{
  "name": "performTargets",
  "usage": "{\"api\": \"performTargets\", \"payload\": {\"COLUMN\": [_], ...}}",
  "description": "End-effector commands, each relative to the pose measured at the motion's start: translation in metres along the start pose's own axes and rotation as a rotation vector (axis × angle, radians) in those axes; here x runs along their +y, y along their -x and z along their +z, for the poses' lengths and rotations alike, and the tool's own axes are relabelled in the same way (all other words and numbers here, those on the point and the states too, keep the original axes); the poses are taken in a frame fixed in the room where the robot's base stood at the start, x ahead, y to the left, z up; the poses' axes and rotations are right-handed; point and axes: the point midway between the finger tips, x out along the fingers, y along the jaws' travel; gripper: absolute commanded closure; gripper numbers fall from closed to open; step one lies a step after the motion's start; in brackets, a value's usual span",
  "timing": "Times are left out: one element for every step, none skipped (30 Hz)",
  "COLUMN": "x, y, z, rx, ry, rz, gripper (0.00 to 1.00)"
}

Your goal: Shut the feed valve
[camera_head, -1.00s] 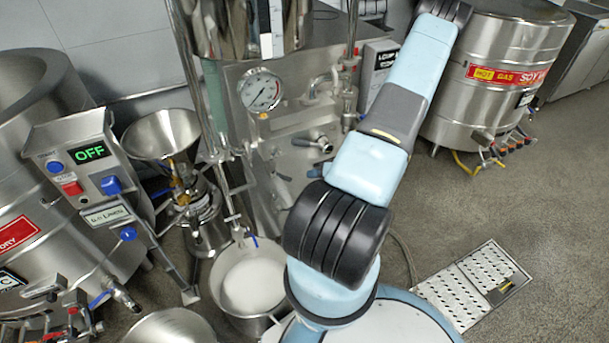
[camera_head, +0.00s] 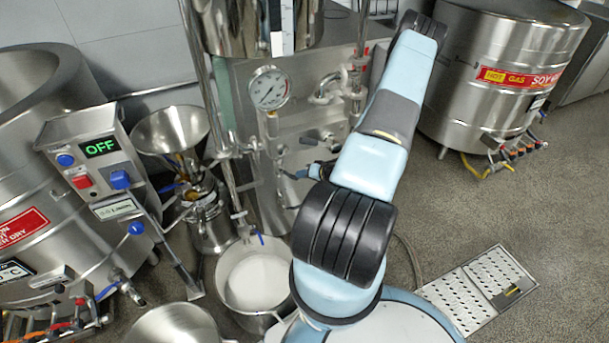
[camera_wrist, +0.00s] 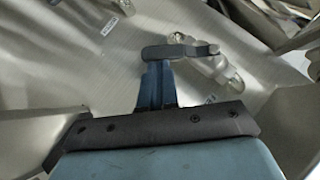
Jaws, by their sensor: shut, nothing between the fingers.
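In the wrist view a grey lever handle (camera_wrist: 180,50) sits on a bright metal valve body (camera_wrist: 218,75) against a brushed steel panel. My gripper (camera_wrist: 156,70) is shut and empty. Its blue fingers reach up to the left part of the lever and overlap it in the picture; I cannot tell if they touch. In the head view my gripper (camera_head: 308,173) is by the steel machine's front (camera_head: 270,150), below the round gauge (camera_head: 270,88), partly hidden by my arm. The small labels are unreadable, so I cannot confirm this is the feed valve.
A funnel-topped mill (camera_head: 172,130) and a control box (camera_head: 98,165) reading OFF stand to the left. A pot of white material (camera_head: 257,283) is on the floor below a pipe with a small blue handle (camera_head: 261,239).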

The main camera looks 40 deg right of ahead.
Motion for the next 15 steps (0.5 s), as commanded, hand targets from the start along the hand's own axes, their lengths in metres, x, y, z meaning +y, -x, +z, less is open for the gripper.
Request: {"api": "performTargets", "payload": {"x": [0.0000,0.0000,0.0001,0.0001,0.0003,0.0005,0.0007,0.0011,0.0018,0.0021,0.0022,0.0022,0.0021,0.0022,0.0023], "y": [0.0001,0.0001,0.0001,0.0001,0.0000,-0.0002,-0.0004,-0.0007,-0.0012,-0.0016,-0.0019,-0.0022,-0.0024,-0.0025,-0.0028], "z": [0.0001,0.0001,0.0001,0.0002,0.0003,0.0006,0.0008,0.0012,0.0017,0.0021,0.0025,0.0027,0.0028,0.0030,0.0033], "rx": [0.000,0.000,0.000,0.000,0.000,0.000,0.000,0.000,0.001,0.001,0.000,0.000,0.000,0.000,0.000], "ry": [0.000,0.000,-0.001,-0.001,-0.003,-0.006,-0.009,-0.014,-0.021,-0.027,-0.032,-0.036,-0.038,-0.040,-0.044], "rz": [0.000,0.000,0.000,-0.001,-0.003,-0.006,-0.009,-0.013,-0.020,-0.025,-0.031,-0.035,-0.038,-0.040,-0.044], "gripper": [1.00,1.00,1.00,1.00,1.00,1.00,1.00,1.00,1.00,1.00,1.00,1.00,1.00,1.00,1.00]}}
